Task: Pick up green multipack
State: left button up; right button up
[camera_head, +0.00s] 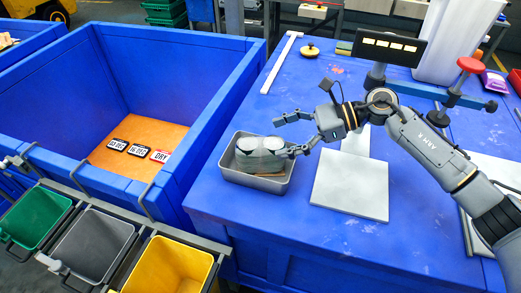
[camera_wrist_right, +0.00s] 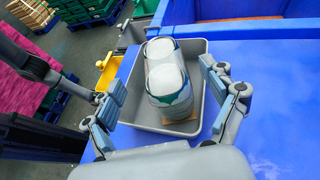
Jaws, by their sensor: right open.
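The multipack (camera_head: 259,147) is a pack of pale-lidded cups lying in a grey metal tray (camera_head: 279,186) on the blue table. In the right wrist view the pack (camera_wrist_right: 167,78) shows white round lids and a dark green band on its side. The tray (camera_wrist_right: 141,110) surrounds it there. My right gripper (camera_head: 283,134) is open at the right side of the tray in the head view. In the wrist view my right gripper (camera_wrist_right: 162,92) has its fingers spread either side of the pack, with nothing held. My left gripper is not in view.
A large blue crate (camera_head: 182,131) with labelled cards on its floor stands left of the table. Green, grey and yellow bins (camera_head: 166,270) hang in front. A white board (camera_head: 349,184) lies right of the tray. A display (camera_head: 390,47) stands behind my arm.

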aim_at(264, 141)
jog(key=shift+a+f+p, duration=0.1)
jog(key=shift+a+p, duration=0.4)
jog(key=shift+a, duration=0.05)
jog(key=p+x, duration=0.2)
jog(key=x, duration=0.1)
jog(key=shift+w+a+f, duration=0.1)
jog(key=shift+a+f, duration=0.05)
jog(key=shift+a, duration=0.05)
jog(key=shift+a+f, duration=0.3)
jog(key=shift+a, duration=0.1)
jog(key=shift+d, duration=0.1)
jog(key=shift+c, duration=0.2)
jog(key=c, duration=1.4)
jog(key=shift+r, duration=0.1)
jog(key=shift+c, duration=1.3)
